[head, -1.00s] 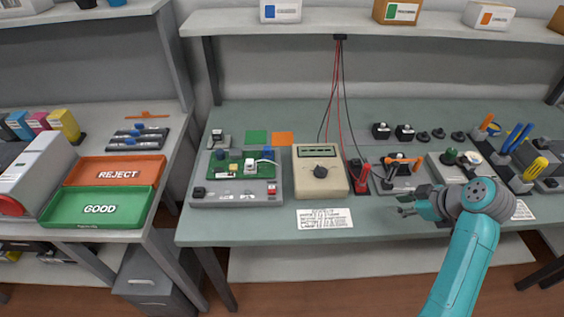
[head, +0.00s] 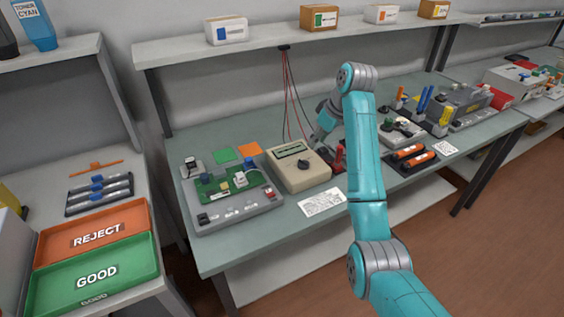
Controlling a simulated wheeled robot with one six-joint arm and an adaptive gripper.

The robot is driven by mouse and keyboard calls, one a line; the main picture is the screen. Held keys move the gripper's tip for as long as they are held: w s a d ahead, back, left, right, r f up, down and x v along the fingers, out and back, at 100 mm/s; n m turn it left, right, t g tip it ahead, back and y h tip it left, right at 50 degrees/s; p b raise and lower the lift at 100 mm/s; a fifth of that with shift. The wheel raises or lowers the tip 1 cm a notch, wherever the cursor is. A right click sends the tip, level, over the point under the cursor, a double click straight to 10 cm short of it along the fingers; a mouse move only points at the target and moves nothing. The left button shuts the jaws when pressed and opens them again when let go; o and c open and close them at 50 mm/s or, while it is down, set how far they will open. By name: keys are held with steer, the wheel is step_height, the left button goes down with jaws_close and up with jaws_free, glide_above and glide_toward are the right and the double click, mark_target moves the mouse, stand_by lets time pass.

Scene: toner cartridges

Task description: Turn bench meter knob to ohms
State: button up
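The beige bench meter (head: 291,178) stands on the green-grey bench in the head view, with a display along its far edge. Its dark round knob (head: 303,164) sits on the top face; the pointer and markings are too small to read. My gripper (head: 314,143) is above the meter's right far side, close to the knob and apparently above it. It is small and partly hidden by my arm, so I cannot tell whether its fingers are open or shut.
A grey test fixture with a green board (head: 225,184) is left of the meter. Red probes (head: 339,156) stand to its right, with cables (head: 289,90) hanging behind. A printed card (head: 322,202) lies in front. The shelf (head: 190,52) runs above.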

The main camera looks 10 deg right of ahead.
mark_target(304, 161)
steer(key=x, duration=1)
steer(key=shift+a+f, duration=0.1)
steer(key=shift+f, duration=0.05)
jaws_close()
